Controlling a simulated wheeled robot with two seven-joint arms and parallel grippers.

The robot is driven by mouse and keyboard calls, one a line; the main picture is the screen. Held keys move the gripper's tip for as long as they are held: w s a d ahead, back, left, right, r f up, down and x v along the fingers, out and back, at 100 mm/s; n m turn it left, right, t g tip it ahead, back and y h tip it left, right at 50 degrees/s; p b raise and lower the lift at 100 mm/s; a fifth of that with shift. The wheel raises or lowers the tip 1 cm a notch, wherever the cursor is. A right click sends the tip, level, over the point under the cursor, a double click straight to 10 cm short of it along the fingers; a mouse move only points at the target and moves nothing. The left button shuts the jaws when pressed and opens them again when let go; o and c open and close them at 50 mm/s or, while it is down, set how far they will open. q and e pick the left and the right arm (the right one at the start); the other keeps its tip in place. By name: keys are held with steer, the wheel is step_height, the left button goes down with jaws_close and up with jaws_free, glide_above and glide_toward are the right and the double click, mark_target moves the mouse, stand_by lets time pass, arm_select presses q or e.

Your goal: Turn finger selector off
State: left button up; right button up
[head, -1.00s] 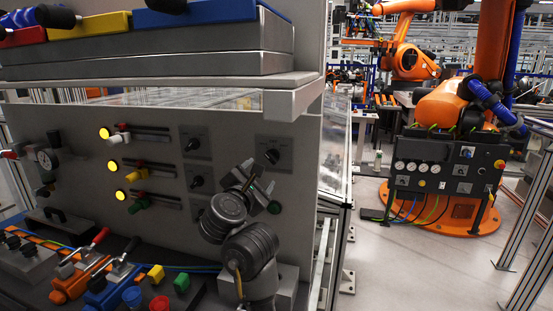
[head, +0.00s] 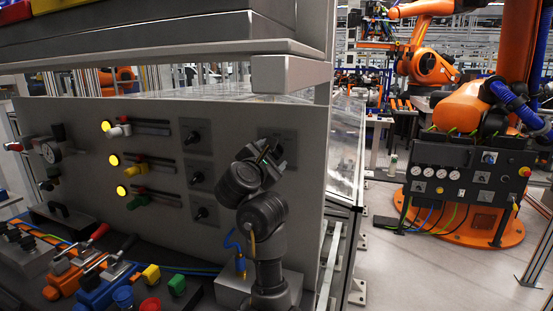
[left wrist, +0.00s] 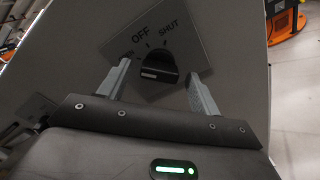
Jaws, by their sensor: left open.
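The finger selector is a black rotary knob (left wrist: 157,66) on a grey plate marked OFF and SHUT. The plate (head: 286,136) also shows at the right end of the grey panel in the head view, where my gripper mostly hides the knob. My left gripper (left wrist: 159,70) is open, one finger on each side of the knob. I cannot tell whether the fingers touch it. In the head view the left gripper (head: 272,154) is right in front of the plate. A pale mark shows at the knob's lower left. My right gripper is not in view.
Several other black knobs (head: 195,177) sit left of the plate, beside three sliders with lit yellow lamps (head: 113,160). A shelf (head: 200,57) overhangs the panel. Levers and coloured buttons (head: 151,273) crowd the bench below. Open floor and an orange robot (head: 480,105) are at right.

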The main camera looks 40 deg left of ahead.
arm_select(q)
steer(key=shift+s+r, duration=0.1)
steer(key=shift+s, duration=0.05)
steer(key=shift+c, duration=1.4)
steer(key=c, duration=0.7)
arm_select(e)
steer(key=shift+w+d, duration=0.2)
arm_select(q)
steer(key=shift+m, duration=0.3)
steer(key=m, duration=0.4)
steer(key=shift+m, duration=2)
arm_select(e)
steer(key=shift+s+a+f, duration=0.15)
